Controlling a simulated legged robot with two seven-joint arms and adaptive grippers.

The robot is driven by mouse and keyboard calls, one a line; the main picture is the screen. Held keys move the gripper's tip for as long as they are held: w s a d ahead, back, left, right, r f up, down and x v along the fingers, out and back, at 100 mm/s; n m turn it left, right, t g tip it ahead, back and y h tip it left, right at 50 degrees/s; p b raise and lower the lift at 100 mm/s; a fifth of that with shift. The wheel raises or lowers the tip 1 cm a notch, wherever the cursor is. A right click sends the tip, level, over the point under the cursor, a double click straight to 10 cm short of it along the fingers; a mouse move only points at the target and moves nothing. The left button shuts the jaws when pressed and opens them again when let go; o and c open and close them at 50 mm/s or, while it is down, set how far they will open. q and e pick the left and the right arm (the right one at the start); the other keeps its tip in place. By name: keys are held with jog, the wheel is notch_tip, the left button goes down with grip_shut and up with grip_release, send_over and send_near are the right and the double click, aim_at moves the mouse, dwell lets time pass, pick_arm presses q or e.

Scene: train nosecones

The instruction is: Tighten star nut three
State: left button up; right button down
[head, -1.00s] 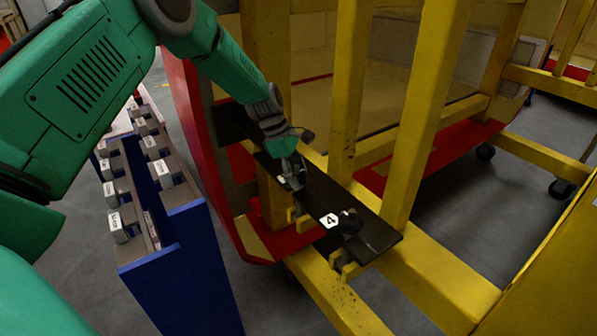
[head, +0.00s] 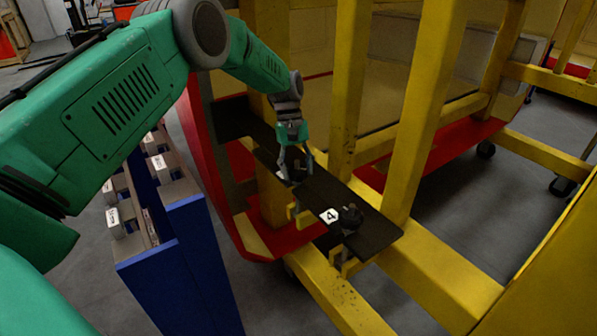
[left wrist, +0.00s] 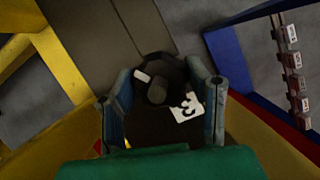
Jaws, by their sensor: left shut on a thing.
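Star nut three, a dark knob, shows in the left wrist view (left wrist: 157,90) beside a white label reading 3 (left wrist: 187,107). It sits on the black plate (head: 375,231) fixed across the yellow frame. My left gripper (head: 297,173) points down onto the plate, its two fingers on either side of the nut and shut on it. In the left wrist view the fingers (left wrist: 160,82) flank the nut left and right. In the head view the fingers largely hide the nut. My right gripper is not in view.
A second dark star nut (head: 350,217) with a label reading 4 (head: 330,215) sits nearer on the same plate. Yellow posts (head: 350,90) rise close to the right of the gripper. A blue rack (head: 195,245) with labelled grey blocks stands at the left.

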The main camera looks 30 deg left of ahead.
pick_arm(q)
jog(key=m+g+y, duration=0.1)
jog(key=m, duration=0.3)
jog(key=shift+a+m+b, duration=0.1)
jog(key=shift+m+b, duration=0.25)
jog(key=shift+m, duration=0.05)
jog(key=shift+r+y, duration=0.1)
jog(key=shift+y, duration=0.2)
jog(key=o, duration=1.1)
jog(key=shift+o, duration=0.2)
jog(key=shift+a, duration=0.1)
jog(key=shift+w+a+r, duration=0.1)
jog(key=shift+w+r, duration=0.1)
jog(key=shift+r, duration=0.1)
jog(key=v, duration=1.1)
jog(key=shift+w+a, duration=0.15)
jog(key=shift+w, duration=0.1)
